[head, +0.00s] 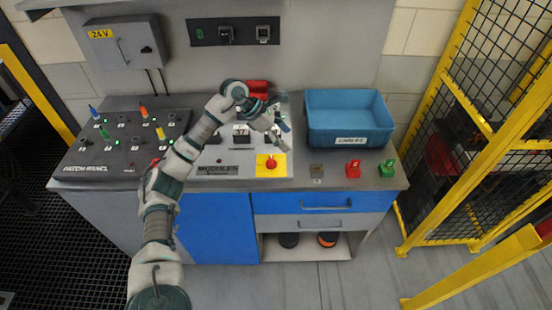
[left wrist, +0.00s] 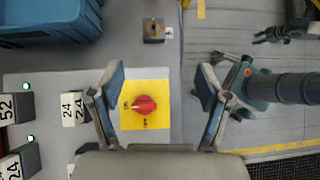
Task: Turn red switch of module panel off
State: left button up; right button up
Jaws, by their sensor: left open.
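The red switch (head: 271,163) is a round knob on a yellow plate (head: 261,171) at the front right corner of the module panel (head: 205,169). In the left wrist view the red switch (left wrist: 146,105) shows a pale mark toward its left side, with dark characters left of and below it on the yellow plate (left wrist: 158,88). My left gripper (head: 279,127) is above the panel, behind the switch in the head view. In the left wrist view my left gripper (left wrist: 160,78) is open and empty, its fingers on either side of the yellow plate. It does not touch the switch.
A blue bin (head: 348,112) stands right of the panel. A grey switch block (head: 317,172), a red one (head: 353,169) and a green one (head: 387,168) line the front edge. The patch panel (head: 90,169) with coloured plugs is at left. Yellow fencing (head: 470,110) stands at right.

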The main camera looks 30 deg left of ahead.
pick_arm(q)
jog(key=s+a+r+g+y, duration=0.1)
jog(key=s+a+y, duration=0.1)
jog(key=a, duration=0.4)
jog(key=s+a+r+y, duration=0.1)
jog(key=s+a+r, duration=0.1)
jog(key=a, duration=0.4)
jog(key=b, duration=0.1)
send_near(270, 160)
jog(key=shift+n, duration=0.4)
jog(key=x, duration=0.8)
jog(key=shift+w+a+f+b, duration=0.1)
jog(key=shift+a+f+b, duration=0.05)
jog(key=shift+f+b, duration=0.15)
jog(key=shift+d+f, duration=0.15)
jog(key=shift+d, duration=0.1)
jog(key=shift+d+y, duration=0.3)
jog(key=shift+d, duration=0.1)
jog(key=c, duration=0.5)
jog(key=shift+a, duration=0.25)
jog(key=c, duration=0.7)
pick_arm(e)
jog(key=shift+w+a+r, duration=0.1)
jog(key=shift+w+r, duration=0.1)
jog(key=shift+r, duration=0.35)
jog(key=shift+w+a+r, duration=0.1)
jog(key=shift+w+r, duration=0.1)
jog(key=shift+r, duration=0.35)
